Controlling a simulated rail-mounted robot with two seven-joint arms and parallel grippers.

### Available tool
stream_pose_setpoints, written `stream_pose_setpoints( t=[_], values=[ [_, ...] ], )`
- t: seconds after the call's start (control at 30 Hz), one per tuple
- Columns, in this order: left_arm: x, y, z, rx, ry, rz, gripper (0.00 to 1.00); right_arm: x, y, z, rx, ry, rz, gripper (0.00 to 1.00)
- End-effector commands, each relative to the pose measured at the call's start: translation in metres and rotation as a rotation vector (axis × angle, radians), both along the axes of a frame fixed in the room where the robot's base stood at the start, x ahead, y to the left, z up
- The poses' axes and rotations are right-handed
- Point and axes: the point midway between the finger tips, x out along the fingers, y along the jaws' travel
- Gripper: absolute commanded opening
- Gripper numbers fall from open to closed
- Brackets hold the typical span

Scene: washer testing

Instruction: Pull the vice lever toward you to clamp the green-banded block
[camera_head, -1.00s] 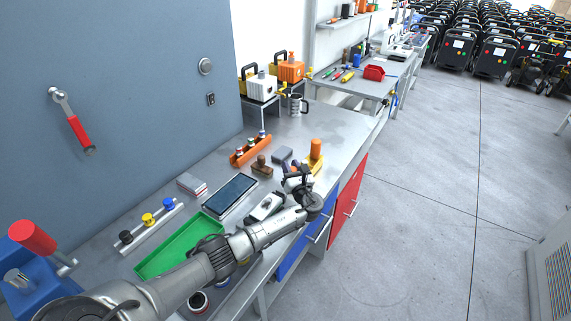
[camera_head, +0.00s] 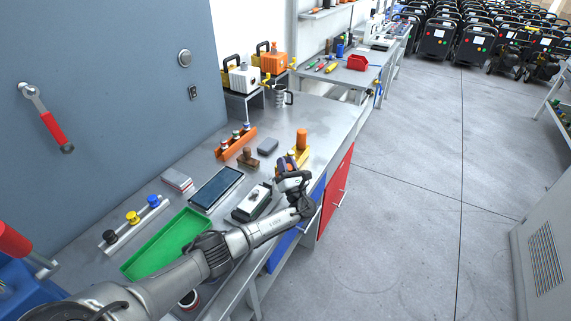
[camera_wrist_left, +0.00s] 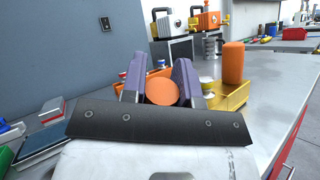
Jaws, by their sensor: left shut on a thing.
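My left gripper (camera_head: 291,163) is over the near edge of the workbench, beside a yellow fixture (camera_head: 303,155). In the left wrist view its two purple fingers (camera_wrist_left: 160,80) are shut on the orange lever grip (camera_wrist_left: 161,91), seen end-on as a disc. The yellow fixture shows right of the fingers there (camera_wrist_left: 232,97), with an upright orange cylinder (camera_wrist_left: 233,62) at it, seen also in the head view (camera_head: 301,138). I cannot make out the green-banded block. My gripper hides part of the fixture. My right gripper is not in view.
A black-and-white device (camera_head: 251,203), a tablet (camera_head: 216,188), a green tray (camera_head: 167,245) and an orange rack (camera_head: 235,142) lie along the bench. A blue body with a red handle (camera_head: 12,240) is at far left. Open floor lies to the right.

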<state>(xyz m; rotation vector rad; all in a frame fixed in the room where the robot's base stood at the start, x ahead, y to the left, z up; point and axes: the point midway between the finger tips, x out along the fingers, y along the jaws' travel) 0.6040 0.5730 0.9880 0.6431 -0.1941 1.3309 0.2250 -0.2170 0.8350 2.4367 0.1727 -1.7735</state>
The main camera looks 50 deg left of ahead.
Motion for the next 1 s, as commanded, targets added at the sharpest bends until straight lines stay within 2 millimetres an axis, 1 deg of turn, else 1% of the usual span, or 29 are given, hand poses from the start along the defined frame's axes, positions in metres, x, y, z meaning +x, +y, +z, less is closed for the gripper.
stream_pose_setpoints(
  t=[0.13,0.17,0.4,0.63,0.77,0.87,1.0],
  values=[
    [0.000,0.000,0.000,-0.001,0.000,0.000,0.00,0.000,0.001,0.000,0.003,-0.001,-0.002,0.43],
    [0.000,0.000,0.000,-0.001,0.000,0.000,0.31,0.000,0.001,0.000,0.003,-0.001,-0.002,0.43],
    [0.000,0.000,0.000,-0.001,0.000,0.000,0.54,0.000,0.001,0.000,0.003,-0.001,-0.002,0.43],
    [0.000,0.000,0.000,-0.001,0.000,0.000,0.54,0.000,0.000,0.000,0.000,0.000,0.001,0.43],
    [-0.002,-0.007,-0.004,-0.001,0.001,0.000,0.54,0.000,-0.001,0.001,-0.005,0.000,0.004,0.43],
    [-0.005,-0.018,-0.011,-0.003,0.002,-0.002,0.54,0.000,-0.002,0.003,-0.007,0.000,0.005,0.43],
    [-0.012,-0.041,-0.024,-0.003,0.002,-0.001,0.54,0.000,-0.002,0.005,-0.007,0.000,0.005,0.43]
  ],
)
